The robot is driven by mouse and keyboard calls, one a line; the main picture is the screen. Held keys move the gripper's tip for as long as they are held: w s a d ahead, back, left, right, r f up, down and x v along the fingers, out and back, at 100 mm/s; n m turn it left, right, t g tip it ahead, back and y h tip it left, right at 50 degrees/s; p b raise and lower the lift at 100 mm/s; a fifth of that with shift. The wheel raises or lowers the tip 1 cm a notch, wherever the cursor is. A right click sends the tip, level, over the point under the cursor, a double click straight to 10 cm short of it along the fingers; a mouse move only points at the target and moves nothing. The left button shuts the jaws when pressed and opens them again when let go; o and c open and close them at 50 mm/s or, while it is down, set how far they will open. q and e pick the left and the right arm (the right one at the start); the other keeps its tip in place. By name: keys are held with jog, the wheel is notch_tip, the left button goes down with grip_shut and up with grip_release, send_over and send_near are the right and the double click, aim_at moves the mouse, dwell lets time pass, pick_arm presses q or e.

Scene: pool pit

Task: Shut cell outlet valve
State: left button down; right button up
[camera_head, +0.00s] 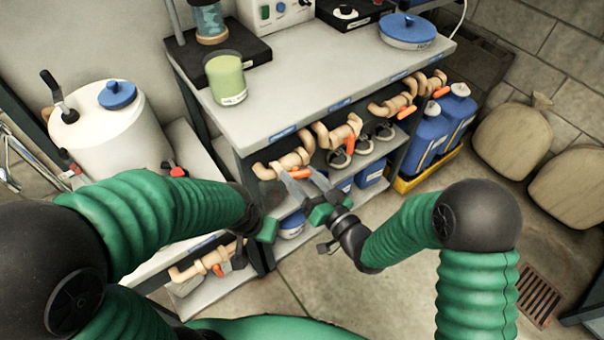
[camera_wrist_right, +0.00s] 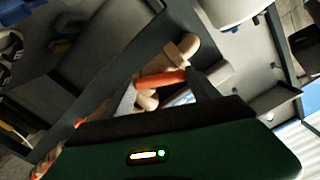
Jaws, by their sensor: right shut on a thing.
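Several beige pipe valves with orange handles line the front edge of the bench. The nearest front valve (camera_head: 283,163) has its orange handle (camera_head: 299,174) between the fingers of my right gripper (camera_head: 303,179), which is shut on it. In the right wrist view the orange handle (camera_wrist_right: 160,80) crosses between the two grey fingers, with the beige valve body (camera_wrist_right: 180,51) behind it. No readable label shows which valve is the cell outlet. My left gripper (camera_head: 268,229) is lower and to the left, near the bench leg; its fingers are not clear.
The grey bench (camera_head: 300,82) carries a green beaker (camera_head: 225,79) and a blue-lidded dish (camera_head: 407,32). A white tank (camera_head: 112,130) stands at left. Blue jugs (camera_head: 428,134) stand in a yellow tray at right, near sacks (camera_head: 513,140). A floor drain (camera_head: 538,296) lies lower right.

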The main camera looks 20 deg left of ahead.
jog(key=m+p, duration=0.1)
jog(key=m, duration=0.2)
jog(key=shift+w+d+m+p, duration=0.1)
jog(key=shift+m+p, duration=0.25)
jog(key=shift+m, duration=0.05)
jog(key=m+p, duration=0.1)
jog(key=m, duration=0.2)
jog(key=shift+m+p, duration=0.3)
jog(key=shift+p, duration=0.05)
jog(key=shift+d+f+m+p, duration=0.1)
jog(key=shift+m+p, duration=0.4)
jog(key=shift+m, duration=0.7)
jog(key=shift+f+m+p, duration=0.15)
jog(key=shift+m+p, duration=0.25)
jog(key=shift+m, duration=0.9)
jog(key=o, duration=1.1)
jog(key=shift+o, duration=1.3)
jog(key=shift+w, duration=0.1)
